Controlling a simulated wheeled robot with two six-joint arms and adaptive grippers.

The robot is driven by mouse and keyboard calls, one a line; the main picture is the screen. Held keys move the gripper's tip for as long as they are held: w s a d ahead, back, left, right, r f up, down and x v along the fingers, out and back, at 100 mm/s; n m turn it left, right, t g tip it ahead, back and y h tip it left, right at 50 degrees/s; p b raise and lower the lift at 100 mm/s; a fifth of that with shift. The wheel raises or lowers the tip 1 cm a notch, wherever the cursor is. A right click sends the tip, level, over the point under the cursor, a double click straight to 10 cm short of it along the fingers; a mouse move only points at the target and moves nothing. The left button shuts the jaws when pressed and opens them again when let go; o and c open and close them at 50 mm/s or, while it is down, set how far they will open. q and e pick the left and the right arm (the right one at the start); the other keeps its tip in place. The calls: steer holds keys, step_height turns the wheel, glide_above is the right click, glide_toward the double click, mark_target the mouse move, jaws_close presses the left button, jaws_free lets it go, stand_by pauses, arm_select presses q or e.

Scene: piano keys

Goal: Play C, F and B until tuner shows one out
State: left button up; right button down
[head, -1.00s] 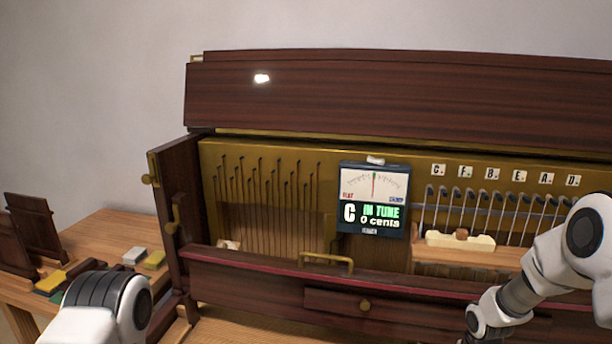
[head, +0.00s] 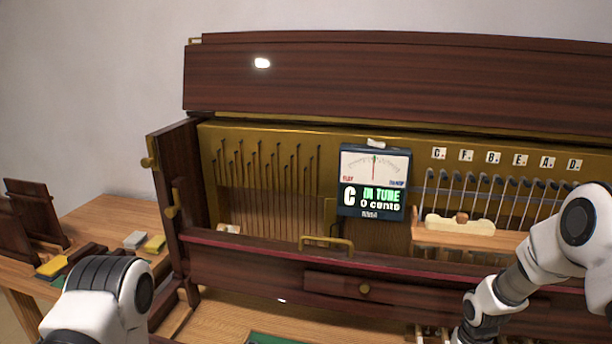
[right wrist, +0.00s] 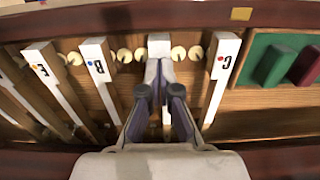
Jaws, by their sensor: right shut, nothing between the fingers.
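The tuner (head: 374,181), a dark box with a dial, hangs on the piano's brass front. It reads "C IN TUNE 0 cents", its needle near the middle. In the right wrist view, the white C key (right wrist: 222,62) is at right and the B key (right wrist: 97,66) at left. A key (right wrist: 159,42) between them is partly covered by my right gripper (right wrist: 158,72), so its letter is hidden; it matches F by the order of the letter tiles. My right gripper is shut and empty over that key; contact cannot be told. My left gripper is out of view.
Letter tiles C, F, B, E, A, D (head: 492,158) sit above the hammers. Another key (right wrist: 42,70), apparently E, lies left of B. Green (right wrist: 273,66) and red (right wrist: 305,66) blocks lie beside the keys. A side table (head: 110,218) at left holds small blocks.

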steer(key=shift+f, duration=0.4)
step_height(320, 180, up, 10)
steer(key=p, duration=0.9)
steer(key=shift+f, duration=0.1)
stand_by(1.6)
